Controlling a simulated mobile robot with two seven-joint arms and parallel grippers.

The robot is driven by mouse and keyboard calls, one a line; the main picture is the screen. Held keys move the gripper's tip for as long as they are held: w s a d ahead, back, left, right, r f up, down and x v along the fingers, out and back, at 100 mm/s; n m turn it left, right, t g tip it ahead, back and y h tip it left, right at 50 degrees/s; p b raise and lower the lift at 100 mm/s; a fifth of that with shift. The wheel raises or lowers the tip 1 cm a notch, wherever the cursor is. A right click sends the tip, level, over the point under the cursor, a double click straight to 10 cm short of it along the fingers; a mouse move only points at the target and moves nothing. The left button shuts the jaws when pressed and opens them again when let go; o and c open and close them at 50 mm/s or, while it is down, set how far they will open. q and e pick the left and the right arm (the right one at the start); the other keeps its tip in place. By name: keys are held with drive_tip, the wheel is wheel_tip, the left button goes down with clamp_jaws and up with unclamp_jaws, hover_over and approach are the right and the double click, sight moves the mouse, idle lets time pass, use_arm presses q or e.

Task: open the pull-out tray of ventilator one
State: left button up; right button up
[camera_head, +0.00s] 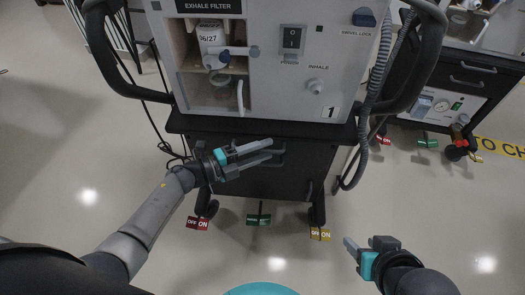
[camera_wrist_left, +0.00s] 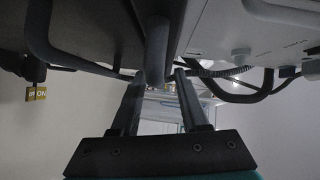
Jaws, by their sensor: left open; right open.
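Ventilator one (camera_head: 340,80) stands in the middle of the head view, with a "1" label on its light grey front. Below it is a black cabinet (camera_head: 285,185), with a dark horizontal handle (camera_head: 279,150) high on its front. My left gripper (camera_head: 270,150) is at this handle, its fingers open one above the other. In the left wrist view, a grey bar (camera_wrist_left: 157,45) lies between the tips of the open fingers (camera_wrist_left: 160,75); I cannot tell whether they touch it. The tray's edges are hard to make out. My right gripper (camera_head: 351,249) is open and empty at lower right, away from the cabinet.
A second ventilator (camera_head: 470,80) stands at right. Black side handles and a grey hose (camera_head: 380,75) flank ventilator one. Coloured on/off tags (camera_head: 197,223) sit by the casters. Open floor lies in front and at left.

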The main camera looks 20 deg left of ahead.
use_arm(q)
drive_tip(key=shift+w+d, duration=0.1)
clamp_jaws()
idle(0.4)
idle(1.1)
